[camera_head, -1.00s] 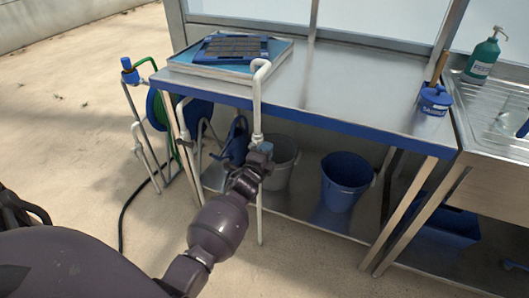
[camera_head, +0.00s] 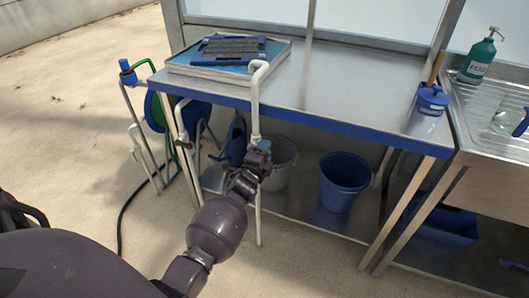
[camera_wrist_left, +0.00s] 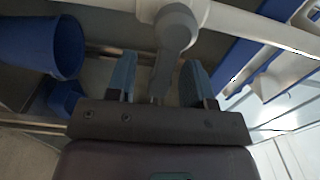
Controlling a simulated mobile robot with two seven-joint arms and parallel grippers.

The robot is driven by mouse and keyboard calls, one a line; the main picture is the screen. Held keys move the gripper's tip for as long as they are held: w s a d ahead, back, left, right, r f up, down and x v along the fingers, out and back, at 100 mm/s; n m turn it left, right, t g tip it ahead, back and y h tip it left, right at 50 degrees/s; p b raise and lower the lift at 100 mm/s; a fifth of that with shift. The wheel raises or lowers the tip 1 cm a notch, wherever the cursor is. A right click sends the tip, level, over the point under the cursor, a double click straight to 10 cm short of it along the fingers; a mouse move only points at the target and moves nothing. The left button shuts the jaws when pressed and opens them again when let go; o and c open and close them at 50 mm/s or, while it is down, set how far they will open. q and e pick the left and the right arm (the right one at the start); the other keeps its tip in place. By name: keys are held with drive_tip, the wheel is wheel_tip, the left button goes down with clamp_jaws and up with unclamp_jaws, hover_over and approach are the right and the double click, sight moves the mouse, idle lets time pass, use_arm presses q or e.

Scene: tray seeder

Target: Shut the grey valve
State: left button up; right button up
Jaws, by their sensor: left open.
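A white standpipe (camera_head: 255,105) with a hooked top stands in front of the bench. A grey valve (camera_wrist_left: 176,28) sits on this pipe in the left wrist view, its round hub near the top and its lever pointing down between my fingers. My left gripper (camera_wrist_left: 157,82) is open, with one blue-padded finger on each side of the lever; I cannot tell whether either pad touches it. In the head view my left gripper (camera_head: 262,150) is at the pipe below bench height and hides most of the valve. My right gripper is not in view.
The steel bench (camera_head: 350,90) has a blue front edge just behind the pipe. Under it stand a grey bucket (camera_head: 284,160) and a blue bucket (camera_head: 343,180). More pipes and a hose reel (camera_head: 157,110) are at the left. The floor at the left is mostly open.

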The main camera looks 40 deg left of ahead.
use_arm(q)
drive_tip(key=shift+s, duration=0.1)
drive_tip(key=shift+s, duration=0.2)
drive_tip(key=p+v, duration=0.2)
drive_tip(key=v, duration=0.8)
drive_tip(key=shift+d, duration=0.15)
drive_tip(key=shift+s, duration=0.1)
